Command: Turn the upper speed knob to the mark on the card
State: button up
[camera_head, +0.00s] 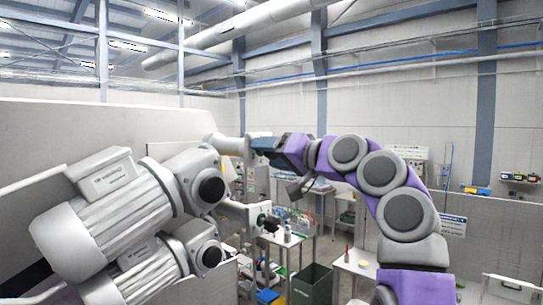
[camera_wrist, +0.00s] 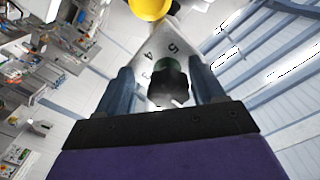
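The upper speed knob (camera_wrist: 168,84) is black and lobed, on a pale dial plate (camera_wrist: 150,48) with the numerals 5, 4 and part of a 3 showing in the wrist view. My gripper (camera_wrist: 160,68) is open, one finger on each side of the knob, with gaps visible between fingers and knob. In the head view my gripper (camera_head: 263,150) is at the end of the upper pale housing (camera_head: 228,144) and hides that knob. A lower black knob with a green collar (camera_head: 268,222) sits on the lower housing (camera_head: 238,207). I cannot make out the card.
Two large grey motors (camera_head: 105,205) fill the left of the head view, close to the housings. A green bin (camera_head: 312,285) and work tables (camera_head: 355,264) stand below. A yellow round part (camera_wrist: 150,8) is beyond the dial plate in the wrist view.

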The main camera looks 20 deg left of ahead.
jog(key=shift+s+r, duration=0.15)
jog(key=shift+s, duration=0.05)
jog(key=shift+s+d, duration=0.1)
jog(key=shift+d, duration=0.05)
jog(key=b+v, duration=0.6)
jog(key=v, duration=1)
jog(key=shift+d, duration=0.35)
jog(key=shift+f, duration=0.25)
